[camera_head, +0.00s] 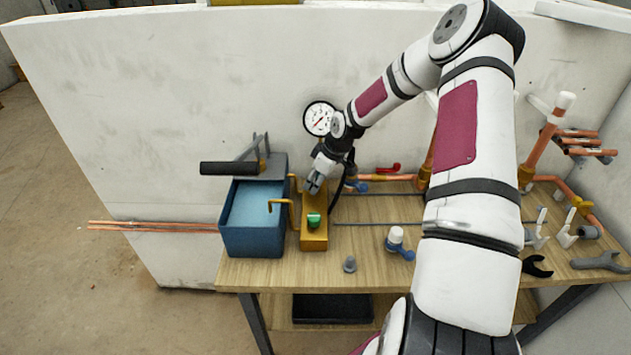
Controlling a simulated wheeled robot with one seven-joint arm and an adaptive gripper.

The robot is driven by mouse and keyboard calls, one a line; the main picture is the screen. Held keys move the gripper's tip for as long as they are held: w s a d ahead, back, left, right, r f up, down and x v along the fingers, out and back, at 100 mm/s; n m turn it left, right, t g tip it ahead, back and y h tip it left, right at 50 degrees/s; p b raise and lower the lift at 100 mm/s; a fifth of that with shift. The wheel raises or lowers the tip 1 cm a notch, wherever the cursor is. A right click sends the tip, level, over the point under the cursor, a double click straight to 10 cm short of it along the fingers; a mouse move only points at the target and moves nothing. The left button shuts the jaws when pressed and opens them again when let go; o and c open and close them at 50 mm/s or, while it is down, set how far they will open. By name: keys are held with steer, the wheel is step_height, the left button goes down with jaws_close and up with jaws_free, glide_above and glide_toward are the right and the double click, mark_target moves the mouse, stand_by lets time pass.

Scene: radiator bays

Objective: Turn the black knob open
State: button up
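I cannot make out a black knob for certain; my gripper covers part of the yellow block (313,241), where one could be hidden. The block stands on the bench beside a blue tank (252,240) and carries a green knob (314,220) on its near part. My gripper (313,186) points down over the block's far part, behind the green knob. Its fingers are small here, and I cannot tell whether they are apart or touch anything. A long black grip (228,168) sits on the tank's lever, left of my gripper.
A round white gauge (319,118) stands behind my gripper, close to the arm. Yellow bent pipes (283,208) join tank and block. A white-and-blue valve (397,240) and a small grey fitting (350,264) lie right of the block.

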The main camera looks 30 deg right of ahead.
steer(key=o, duration=0.4)
steer(key=v, duration=1.2)
steer(key=shift+w, duration=0.1)
